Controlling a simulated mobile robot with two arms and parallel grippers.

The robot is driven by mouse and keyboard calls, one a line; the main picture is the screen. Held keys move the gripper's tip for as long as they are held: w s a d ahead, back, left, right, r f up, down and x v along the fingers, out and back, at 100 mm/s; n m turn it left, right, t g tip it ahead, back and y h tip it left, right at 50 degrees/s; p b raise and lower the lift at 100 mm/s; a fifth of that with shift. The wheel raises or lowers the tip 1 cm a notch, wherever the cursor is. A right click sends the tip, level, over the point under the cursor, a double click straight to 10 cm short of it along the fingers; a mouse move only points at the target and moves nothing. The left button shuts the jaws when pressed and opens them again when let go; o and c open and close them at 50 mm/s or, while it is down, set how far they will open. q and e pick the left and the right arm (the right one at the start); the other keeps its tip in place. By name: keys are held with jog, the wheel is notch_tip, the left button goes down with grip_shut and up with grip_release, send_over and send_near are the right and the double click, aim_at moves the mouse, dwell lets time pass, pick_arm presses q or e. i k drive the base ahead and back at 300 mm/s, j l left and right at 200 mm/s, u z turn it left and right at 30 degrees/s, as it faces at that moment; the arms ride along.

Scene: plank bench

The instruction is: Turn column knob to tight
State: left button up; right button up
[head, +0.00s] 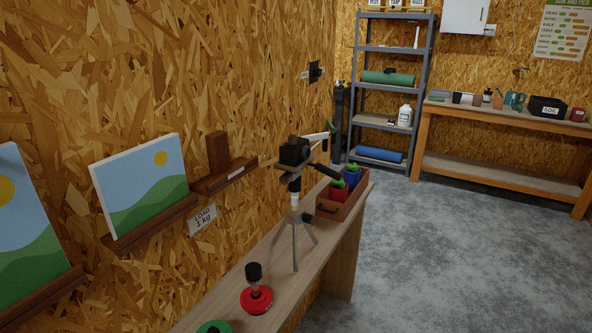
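A grey tripod (295,225) stands upright with spread legs on the narrow plank bench (278,248). A black camera (294,151) sits on its head, and a black handle (326,172) sticks out to the right. A small dark knob (307,217) shows at the right side of the tripod's column. It is too small to tell how it is set, and I can make out no tight mark. Neither of my grippers is in view.
A red round base with a black-topped post (256,299) and a green disc (214,327) lie at the bench's near end. A brown tray (355,204) with red and blue pots is behind the tripod. The wall is close on the left; the floor (440,250) is clear.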

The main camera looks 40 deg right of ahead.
aim_at(308, 218)
jog(key=l+z, duration=0.1)
jog(key=z, duration=0.7)
jog(key=l+z, duration=0.1)
jog(key=z, duration=0.35)
jog(key=i, duration=0.05)
